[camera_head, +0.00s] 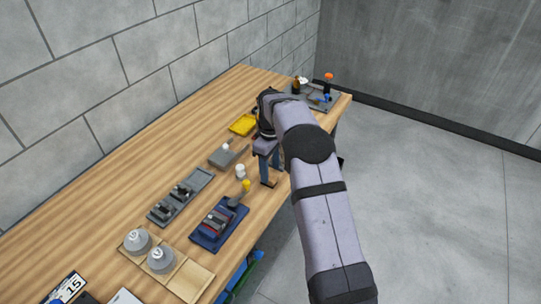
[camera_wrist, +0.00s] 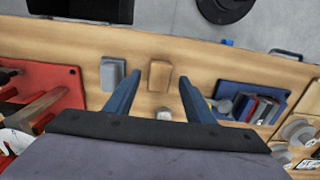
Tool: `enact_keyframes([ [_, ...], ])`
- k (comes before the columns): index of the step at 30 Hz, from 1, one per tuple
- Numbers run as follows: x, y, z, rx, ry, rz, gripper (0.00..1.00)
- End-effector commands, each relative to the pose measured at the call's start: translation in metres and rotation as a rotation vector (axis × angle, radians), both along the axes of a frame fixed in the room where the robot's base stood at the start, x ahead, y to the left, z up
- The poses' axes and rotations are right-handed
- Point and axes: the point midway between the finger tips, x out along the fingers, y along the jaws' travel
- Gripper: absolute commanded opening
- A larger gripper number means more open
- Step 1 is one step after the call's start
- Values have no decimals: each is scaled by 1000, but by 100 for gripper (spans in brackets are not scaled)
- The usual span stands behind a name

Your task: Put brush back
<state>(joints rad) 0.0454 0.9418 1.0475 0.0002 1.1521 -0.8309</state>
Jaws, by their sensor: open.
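My gripper (camera_head: 269,179) is open and points down above the table near its front edge. In the wrist view the two blue fingers of my gripper (camera_wrist: 159,79) are spread apart with nothing held between them. A small tan wooden block (camera_wrist: 160,74) shows between the fingertips, and a grey block (camera_wrist: 112,75) shows to its left. I cannot pick out the brush with certainty. A small yellow-topped item (camera_head: 246,185) stands by the blue tray (camera_head: 206,240) in the head view. My arm hides part of the table behind it.
A red tray (camera_wrist: 70,80) with long items lies left in the wrist view. In the head view, a yellow tray (camera_head: 242,124), a grey tray (camera_head: 219,158), a white bottle (camera_head: 240,171) and a wooden tray (camera_head: 196,285) stand on the table (camera_head: 130,178). A wall runs along its back.

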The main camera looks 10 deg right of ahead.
Motion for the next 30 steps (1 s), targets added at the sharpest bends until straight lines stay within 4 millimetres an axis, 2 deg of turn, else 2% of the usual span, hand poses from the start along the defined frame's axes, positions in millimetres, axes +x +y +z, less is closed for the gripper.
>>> enact_keyframes([
  [6, 1, 0, 38, 0, -4, 0, 49],
  [12, 1, 0, 66, 0, -3, 0, 49],
  [18, 0, 0, 78, 0, -1, 0, 49],
  [30, -6, 1, 81, 0, 0, -25, 49],
])
